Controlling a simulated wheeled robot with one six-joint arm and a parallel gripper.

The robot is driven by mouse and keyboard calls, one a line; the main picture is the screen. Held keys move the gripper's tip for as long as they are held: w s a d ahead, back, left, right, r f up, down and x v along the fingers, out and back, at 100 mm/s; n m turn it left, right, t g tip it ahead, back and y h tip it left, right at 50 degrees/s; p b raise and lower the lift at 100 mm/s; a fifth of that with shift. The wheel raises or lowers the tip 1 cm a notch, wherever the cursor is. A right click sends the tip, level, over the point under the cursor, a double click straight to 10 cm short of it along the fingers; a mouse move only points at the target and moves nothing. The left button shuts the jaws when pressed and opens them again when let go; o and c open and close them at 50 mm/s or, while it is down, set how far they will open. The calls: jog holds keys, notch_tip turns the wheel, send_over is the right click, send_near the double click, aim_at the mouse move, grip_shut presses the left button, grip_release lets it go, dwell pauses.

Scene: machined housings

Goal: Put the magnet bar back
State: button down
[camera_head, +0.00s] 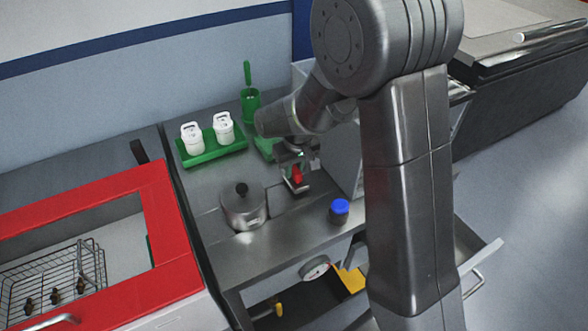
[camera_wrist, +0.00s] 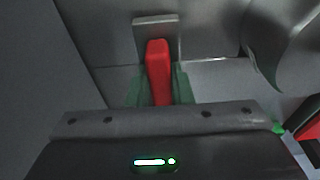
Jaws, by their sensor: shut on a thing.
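My gripper (camera_head: 296,168) is over the right part of the steel worktop. It is shut on a red bar, which I take to be the magnet bar (camera_head: 297,176). In the wrist view the red bar (camera_wrist: 158,65) stands out between my two greenish fingers (camera_wrist: 160,88). A flat grey plate (camera_wrist: 172,28) shows right behind the bar's far end. I cannot tell whether it is part of the bar or a separate thing, nor whether the bar touches the worktop.
A lidded steel pot (camera_head: 243,208) and a blue-capped jar (camera_head: 339,211) stand near the front. A grey panel rises right of my gripper. An open drawer (camera_head: 481,262) juts out lower right.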

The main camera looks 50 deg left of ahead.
aim_at(297, 172)
jog(key=shift+f, duration=0.6)
jog(key=shift+f, duration=0.1)
jog(key=c, duration=1.3)
grip_release()
jog(key=r, duration=0.4)
jog(key=d+r+b, duration=0.1)
jog(key=r, duration=0.7)
jog(key=shift+s+d, duration=0.15)
jog(key=shift+d, duration=0.25)
